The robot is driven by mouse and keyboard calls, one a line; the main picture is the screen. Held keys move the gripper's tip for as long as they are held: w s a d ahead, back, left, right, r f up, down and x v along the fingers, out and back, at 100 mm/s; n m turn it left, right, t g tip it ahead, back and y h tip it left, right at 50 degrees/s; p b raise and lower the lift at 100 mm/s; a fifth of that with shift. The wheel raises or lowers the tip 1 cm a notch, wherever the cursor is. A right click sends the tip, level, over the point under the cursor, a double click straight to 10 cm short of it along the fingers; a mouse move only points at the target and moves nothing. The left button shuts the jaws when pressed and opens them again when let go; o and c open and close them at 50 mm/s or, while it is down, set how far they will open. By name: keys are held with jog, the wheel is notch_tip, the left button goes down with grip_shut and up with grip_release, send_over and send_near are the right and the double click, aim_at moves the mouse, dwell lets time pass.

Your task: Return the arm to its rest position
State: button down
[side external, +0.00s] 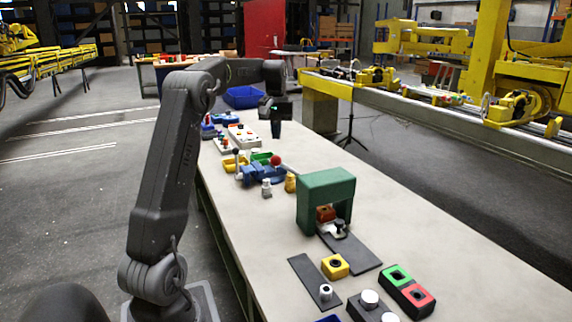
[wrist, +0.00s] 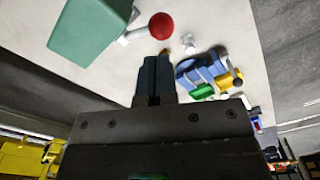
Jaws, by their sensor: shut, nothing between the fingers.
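My gripper (side external: 276,129) hangs from my outstretched arm above the far part of the long work table (side external: 235,215), clear of the parts below it. In the wrist view its two dark fingers (wrist: 155,62) are together, with nothing held between them. The green arch-shaped fixture (side external: 325,185) stands on the table nearer the side camera; it also shows at the top left of the wrist view (wrist: 88,28). A red ball (wrist: 162,26) on a pale rod shows beyond the fingertips in the wrist view.
A blue fixture (side external: 264,174), small white and yellow parts and several bins line the table's far part. A yellow rail machine (side external: 515,107) stands at right.

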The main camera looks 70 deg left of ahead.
jog(key=shift+d, duration=0.1)
jog(key=s+d+r+m+t, duration=0.1)
jog(key=d+m, duration=0.1)
jog(key=d, duration=0.6)
jog(key=s+d+r+m+t+y, duration=0.1)
jog(key=d+r+m, duration=0.1)
jog(key=d, duration=0.5)
jog(key=s+d+r+m+t, duration=0.1)
jog(key=d+m, duration=0.1)
jog(key=d, duration=0.6)
jog(key=s+d+f+m+t+h, duration=0.1)
jog(key=s+d+f+m, duration=0.5)
jog(key=s+d, duration=0.7)
jog(key=shift+s+d+f+t, duration=0.3)
jog(key=shift+d+t, duration=0.5)
jog(key=shift+d, duration=0.25)
